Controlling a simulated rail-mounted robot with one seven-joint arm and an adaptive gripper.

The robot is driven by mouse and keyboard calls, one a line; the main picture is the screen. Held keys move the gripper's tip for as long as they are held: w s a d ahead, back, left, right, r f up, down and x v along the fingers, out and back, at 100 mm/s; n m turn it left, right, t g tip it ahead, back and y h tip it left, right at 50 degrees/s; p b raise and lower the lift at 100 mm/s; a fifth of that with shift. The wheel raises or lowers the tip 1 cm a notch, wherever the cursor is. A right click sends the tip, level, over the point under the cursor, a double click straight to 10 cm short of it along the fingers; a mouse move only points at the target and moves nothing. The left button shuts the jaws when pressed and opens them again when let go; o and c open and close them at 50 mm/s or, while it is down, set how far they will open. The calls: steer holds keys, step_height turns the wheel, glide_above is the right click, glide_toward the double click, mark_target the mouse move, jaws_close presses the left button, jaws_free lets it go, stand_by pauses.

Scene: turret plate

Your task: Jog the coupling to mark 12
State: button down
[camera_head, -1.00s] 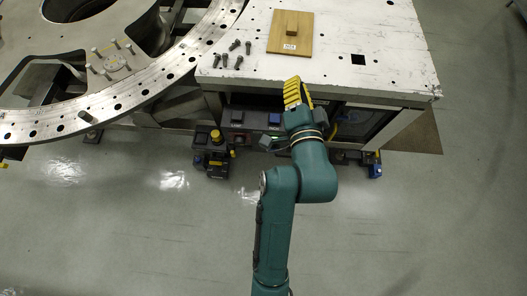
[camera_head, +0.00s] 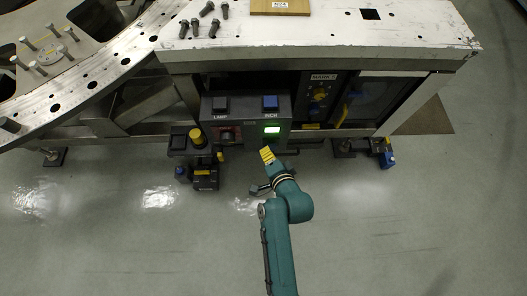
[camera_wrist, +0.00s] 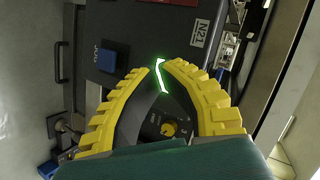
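My gripper (camera_head: 267,153) is just below and in front of a dark control box (camera_head: 247,104) under the bench. Its yellow fingers curve together in the wrist view (camera_wrist: 159,68), with only a narrow slit at the tips and nothing held. A lit green screen (camera_head: 271,129) is on the box's right side; part of it glows behind the fingertips in the wrist view. A dark button (camera_head: 220,103) labelled LAMP is at left.
A large ring (camera_head: 98,84) with bolt holes fills the upper left. Bolts (camera_head: 205,20) and a wooden board (camera_head: 281,7) lie on the white bench top (camera_head: 330,32). A yellow-knobbed unit (camera_head: 196,138) stands left of the box. Open floor lies in front.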

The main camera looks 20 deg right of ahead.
steer(key=g+b, duration=0.1)
steer(key=b, duration=0.9)
glide_toward(271, 147)
steer(key=s+a+f, duration=0.4)
steer(key=f, duration=0.4)
steer(key=shift+w+d+r+m, duration=0.2)
steer(key=shift+w+m, duration=0.05)
steer(key=shift+m, duration=0.05)
steer(key=w+d+b, duration=0.2)
steer(key=w+b, duration=0.4)
steer(key=w, duration=0.2)
steer(key=shift+w+d, duration=0.2)
steer(key=shift+w, duration=0.05)
steer(key=shift+w, duration=0.1)
steer(key=shift+w+d, duration=0.1)
steer(key=shift+w, duration=0.25)
